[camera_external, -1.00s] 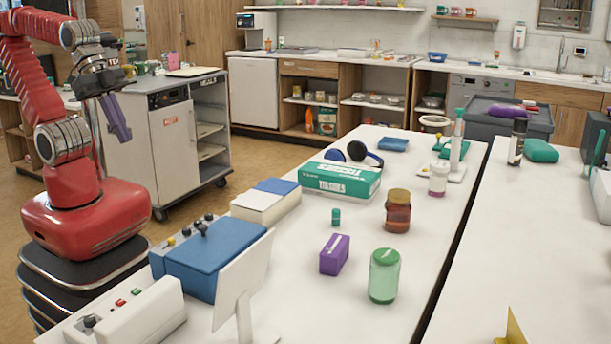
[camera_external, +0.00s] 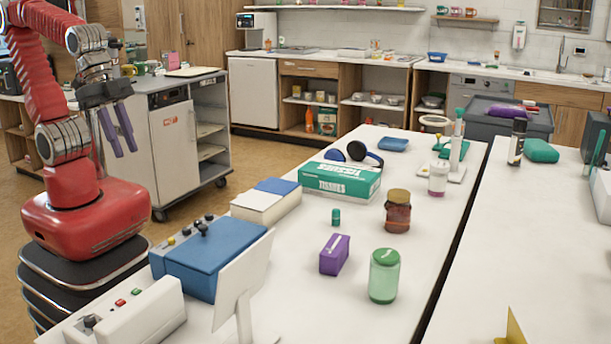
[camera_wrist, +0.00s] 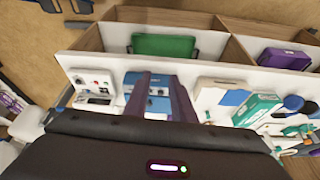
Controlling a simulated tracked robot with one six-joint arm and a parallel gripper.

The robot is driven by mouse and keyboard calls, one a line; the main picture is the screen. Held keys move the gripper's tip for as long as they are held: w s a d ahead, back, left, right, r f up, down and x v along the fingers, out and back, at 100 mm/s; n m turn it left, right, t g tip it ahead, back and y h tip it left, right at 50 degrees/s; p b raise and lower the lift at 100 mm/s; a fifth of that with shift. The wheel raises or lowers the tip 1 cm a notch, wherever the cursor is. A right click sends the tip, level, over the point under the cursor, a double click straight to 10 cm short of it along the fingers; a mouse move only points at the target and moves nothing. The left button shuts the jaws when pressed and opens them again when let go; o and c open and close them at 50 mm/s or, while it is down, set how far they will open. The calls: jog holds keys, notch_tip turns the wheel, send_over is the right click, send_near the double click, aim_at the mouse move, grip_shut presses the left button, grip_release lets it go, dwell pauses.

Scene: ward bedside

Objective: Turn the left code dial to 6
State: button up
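A blue box (camera_external: 215,268) stands on the near left of the white table, with several small dark knobs (camera_external: 197,228) and a yellow one along its top edge facing my base. It also shows in the wrist view (camera_wrist: 133,78), partly behind my fingers. A white box (camera_external: 140,315) beside it has one dark knob (camera_external: 89,321), a red button and a green button. I cannot tell which knob is the left code dial, and no digits are readable.
A white stand panel (camera_external: 243,280) leans up in front of the blue box. A white box with a blue top (camera_external: 262,204), tissue box (camera_external: 340,180), purple box (camera_external: 335,255), green jar (camera_external: 384,278) and brown jar (camera_external: 398,212) stand along the table. A grey cart (camera_external: 175,150) is behind my arm.

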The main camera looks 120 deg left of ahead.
aim_at(208, 214)
jog(key=w+n+g+y, duration=0.1)
jog(key=w+n+y, duration=0.2)
jog(key=w+n, duration=0.6)
jog(key=w, duration=0.7)
jog(key=shift+w+f+n, duration=0.15)
jog(key=shift+f+n, duration=0.1)
jog(key=shift+n, duration=0.15)
jog(key=shift+a, duration=0.1)
jog(key=x, duration=1.3)
jog(key=shift+a+f, duration=0.2)
jog(key=shift+f, duration=0.2)
jog(key=shift+c, duration=0.2)
grip_shut()
